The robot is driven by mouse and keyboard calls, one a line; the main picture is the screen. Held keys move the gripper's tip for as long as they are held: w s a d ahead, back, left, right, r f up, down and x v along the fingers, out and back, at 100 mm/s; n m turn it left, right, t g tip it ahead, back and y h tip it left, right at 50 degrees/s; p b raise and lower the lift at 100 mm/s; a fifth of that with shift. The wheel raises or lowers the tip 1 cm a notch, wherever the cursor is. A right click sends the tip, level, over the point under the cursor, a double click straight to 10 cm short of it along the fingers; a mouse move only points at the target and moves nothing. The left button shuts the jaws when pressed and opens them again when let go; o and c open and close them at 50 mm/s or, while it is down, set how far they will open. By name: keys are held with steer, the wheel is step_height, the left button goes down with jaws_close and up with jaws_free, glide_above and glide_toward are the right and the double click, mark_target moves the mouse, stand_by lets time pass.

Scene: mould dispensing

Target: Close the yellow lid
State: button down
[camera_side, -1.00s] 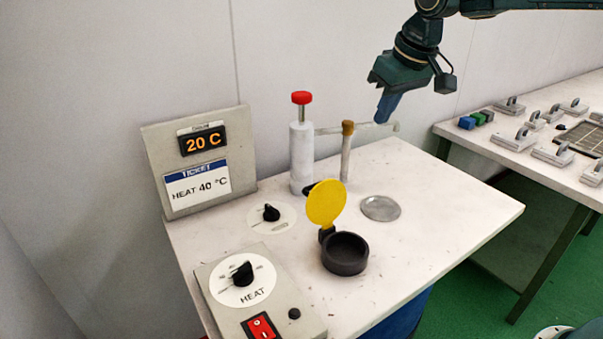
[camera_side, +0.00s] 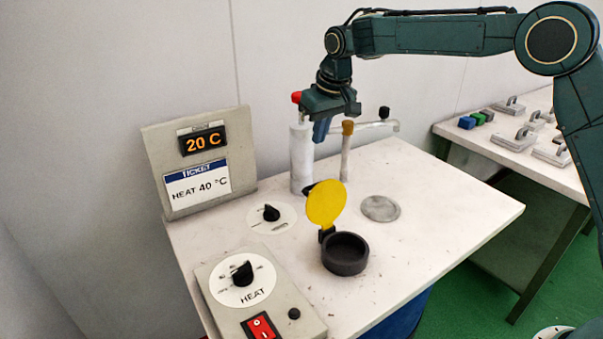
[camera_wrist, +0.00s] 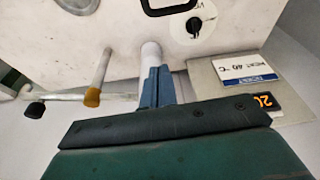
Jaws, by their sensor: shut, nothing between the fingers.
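The yellow lid (camera_side: 325,203) stands open, tilted up on its hinge at the back of a round dark mould (camera_side: 345,253) on the white table. My gripper (camera_side: 320,131) is shut and empty. It is above and behind the lid, in front of the upper part of the white pump cylinder (camera_side: 301,160), and apart from the lid. In the wrist view its blue fingers (camera_wrist: 160,82) are together, pointing toward the table.
A metal disc (camera_side: 380,208) lies right of the lid. A small dial (camera_side: 270,213), a heat control box (camera_side: 243,273) and a display board (camera_side: 203,160) are at left. The table's right part is clear.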

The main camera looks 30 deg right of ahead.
steer(key=shift+f, duration=0.15)
step_height(320, 180, down, 9)
steer(key=s, duration=0.1)
steer(key=shift+s, duration=0.2)
stand_by(0.9)
